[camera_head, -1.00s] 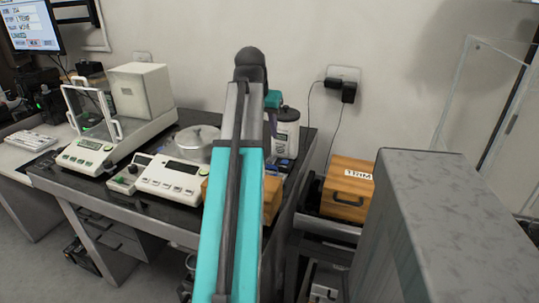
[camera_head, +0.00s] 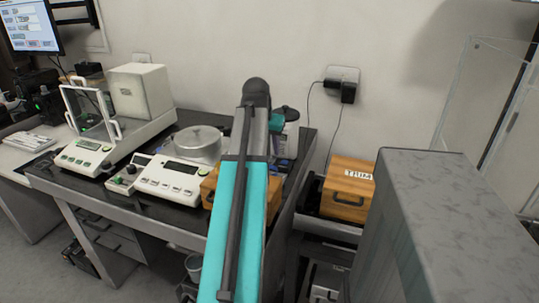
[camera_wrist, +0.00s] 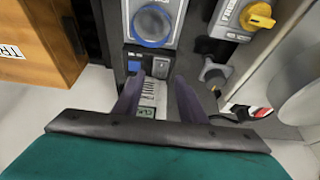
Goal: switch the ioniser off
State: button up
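In the wrist view, a grey device with a round blue-rimmed face (camera_wrist: 152,25), which looks like the ioniser, stands at the top centre. I cannot tell which way either is set. My gripper (camera_wrist: 161,84) is open and empty, its two dark fingers spread just below the switches. Contact with the device cannot be made out. In the head view, my arm hides the gripper and most of that area.
A box with a yellow knob (camera_wrist: 260,16) stands right of the device in the wrist view. In the head view, a wooden box (camera_head: 348,190) stands on the right. A lidded pan (camera_head: 198,143), balance (camera_head: 85,156) and control unit (camera_head: 172,182) occupy the dark tabletop.

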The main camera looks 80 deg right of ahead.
aim_at(271, 159)
jog(key=shift+x, duration=2.15)
grip_shut()
